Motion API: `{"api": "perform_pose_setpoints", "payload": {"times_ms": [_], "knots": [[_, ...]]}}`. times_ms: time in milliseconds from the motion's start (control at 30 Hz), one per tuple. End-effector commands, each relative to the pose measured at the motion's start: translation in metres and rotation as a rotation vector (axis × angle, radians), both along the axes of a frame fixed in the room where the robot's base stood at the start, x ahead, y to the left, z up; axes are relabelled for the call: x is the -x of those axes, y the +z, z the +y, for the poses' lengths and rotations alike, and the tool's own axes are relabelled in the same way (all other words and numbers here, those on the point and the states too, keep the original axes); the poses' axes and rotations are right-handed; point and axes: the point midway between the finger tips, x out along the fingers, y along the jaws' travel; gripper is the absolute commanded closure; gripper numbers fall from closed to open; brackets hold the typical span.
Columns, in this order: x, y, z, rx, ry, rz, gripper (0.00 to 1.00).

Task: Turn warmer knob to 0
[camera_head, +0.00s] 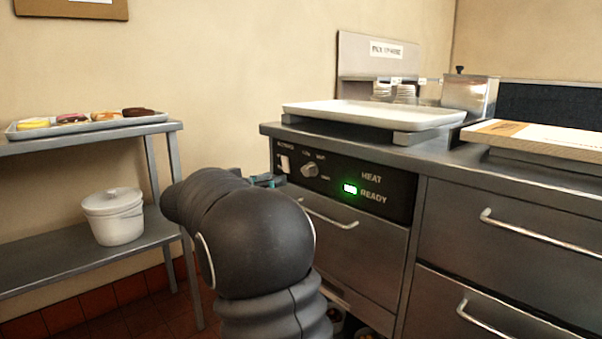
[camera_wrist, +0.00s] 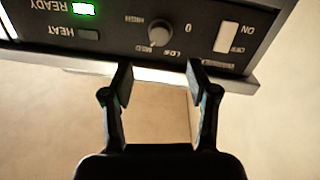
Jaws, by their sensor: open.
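The warmer knob (camera_head: 310,170) is a small round grey knob on the black control panel (camera_head: 398,190) of the steel warmer. In the wrist view the knob (camera_wrist: 159,33) is upside down; its mark seems to point towards MED, with 0 beside it. My gripper (camera_wrist: 166,86) is open and empty. Its two fingers are spread, short of the knob and apart from it in that picture. In the head view my arm hides most of my gripper (camera_head: 264,180), whose tip shows left of the knob.
A white rocker switch (camera_wrist: 227,37) is close beside the knob. A green READY light (camera_head: 349,188) is lit; the HEAT lamp (camera_wrist: 88,34) is dark. A white tray (camera_head: 373,113) sits on the counter above. Drawer handles (camera_head: 541,236) stick out at right. A shelf (camera_head: 90,247) stands left.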

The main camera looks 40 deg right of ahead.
Motion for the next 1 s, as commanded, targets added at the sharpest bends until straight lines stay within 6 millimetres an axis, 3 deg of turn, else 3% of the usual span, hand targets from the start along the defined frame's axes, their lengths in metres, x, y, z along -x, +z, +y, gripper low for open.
{"api": "perform_pose_setpoints", "payload": {"times_ms": [300, 500, 967, 1000], "knots": [[0.0, 0.001, -0.061, -0.001, -0.003, 0.002, 0.41], [0.0, 0.0, -0.086, -0.002, -0.001, 0.002, 0.41], [-0.001, 0.0, -0.097, -0.002, 0.0, 0.002, 0.41], [-0.001, 0.0, -0.097, -0.002, 0.0, 0.002, 0.49]]}}
